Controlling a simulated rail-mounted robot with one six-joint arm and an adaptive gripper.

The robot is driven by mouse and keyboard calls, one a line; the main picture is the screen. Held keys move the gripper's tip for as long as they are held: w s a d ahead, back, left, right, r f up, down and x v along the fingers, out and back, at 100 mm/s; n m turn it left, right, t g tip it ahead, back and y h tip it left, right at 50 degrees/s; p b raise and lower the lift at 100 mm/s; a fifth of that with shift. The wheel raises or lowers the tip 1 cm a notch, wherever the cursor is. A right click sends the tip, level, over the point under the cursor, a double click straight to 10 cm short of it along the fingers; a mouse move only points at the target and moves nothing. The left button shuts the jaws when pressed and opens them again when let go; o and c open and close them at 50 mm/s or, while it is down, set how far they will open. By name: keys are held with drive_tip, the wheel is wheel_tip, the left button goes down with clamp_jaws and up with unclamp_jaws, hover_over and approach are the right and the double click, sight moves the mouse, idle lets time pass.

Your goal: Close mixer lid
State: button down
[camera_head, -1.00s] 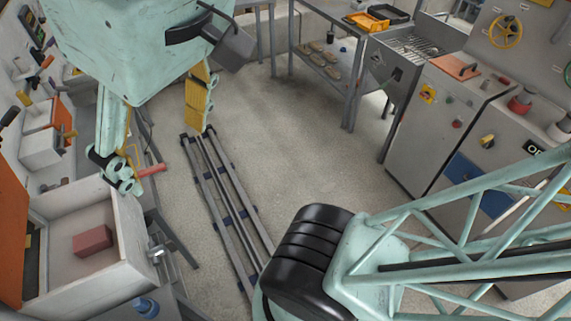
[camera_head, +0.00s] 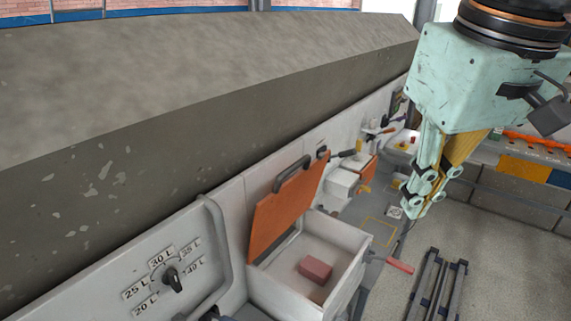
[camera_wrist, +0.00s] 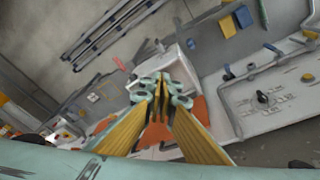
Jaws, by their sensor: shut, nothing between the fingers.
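An orange lid (camera_head: 285,210) with a dark handle (camera_head: 292,175) stands raised, leaning back at the wall side of a white open box (camera_head: 345,233). Nothing is labelled as the mixer here. A reddish block (camera_head: 315,269) lies inside the box. My gripper (camera_head: 420,200) hangs to the right of the box and higher in the picture, apart from the lid, pointing down. Its fingers are shut and empty. In the wrist view my shut fingertips (camera_wrist: 162,87) overlap the white box (camera_wrist: 180,60), and orange surfaces (camera_wrist: 198,106) show beside and behind the fingers, partly hidden.
A dial panel with litre marks (camera_head: 170,275) is at the lower left. A smaller white box with an orange lid (camera_head: 365,165) is farther along the wall. A red handle (camera_head: 400,265) sticks out beside the open box. Floor rails (camera_head: 435,285) lie at the right.

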drive_tip(key=w+a+r+n+g, duration=0.1)
drive_tip(key=w+a+n, duration=0.1)
drive_tip(key=w+a, duration=0.45)
drive_tip(key=w+a+n, duration=0.2)
drive_tip(key=w+a, duration=0.1)
drive_tip(key=w, duration=0.7)
drive_tip(key=w+a+f+n+g, duration=0.2)
drive_tip(key=w+a+f+n, duration=0.2)
drive_tip(key=w+a, duration=0.8)
drive_tip(key=shift+w+a+f, duration=0.25)
drive_tip(key=shift+a+f, duration=0.3)
drive_tip(key=shift+f, duration=0.1)
drive_tip(key=shift+f, duration=0.1)
drive_tip(key=shift+f, duration=4.9)
drive_tip(key=shift+s+d, duration=0.15)
drive_tip(key=shift+d, duration=0.05)
